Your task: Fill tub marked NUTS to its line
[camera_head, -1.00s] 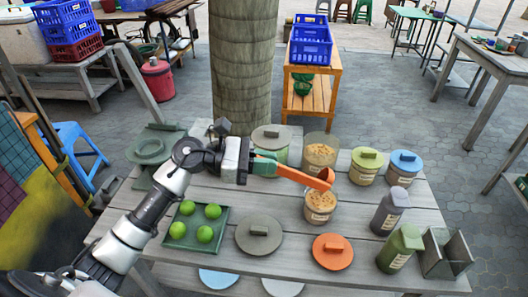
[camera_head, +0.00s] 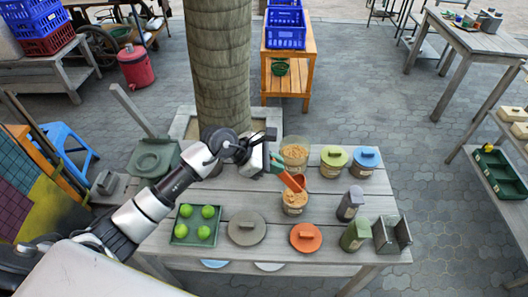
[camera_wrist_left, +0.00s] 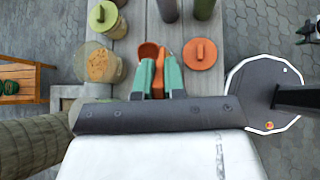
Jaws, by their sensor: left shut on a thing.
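My left gripper (camera_head: 274,162) is shut on the handle of an orange scoop (camera_head: 293,182). The scoop's bowl hangs right over a small open tub (camera_head: 294,209) with a pale label and tan bits inside; the label's word is too small to read, and so is any line. In the left wrist view the scoop bowl (camera_wrist_left: 149,50) sticks out past the green-tipped fingers (camera_wrist_left: 160,78), and the tub under it is hidden. A larger open clear container (camera_head: 295,165) of similar tan bits stands behind the small tub. My right gripper is out of view.
Yellow-lidded (camera_head: 334,161) and blue-lidded (camera_head: 363,163) tubs stand to the right, with dark (camera_head: 350,204) and green (camera_head: 356,234) bottles nearer. Grey (camera_head: 247,229) and orange (camera_head: 305,238) lids and a tray of green balls (camera_head: 179,232) lie in front.

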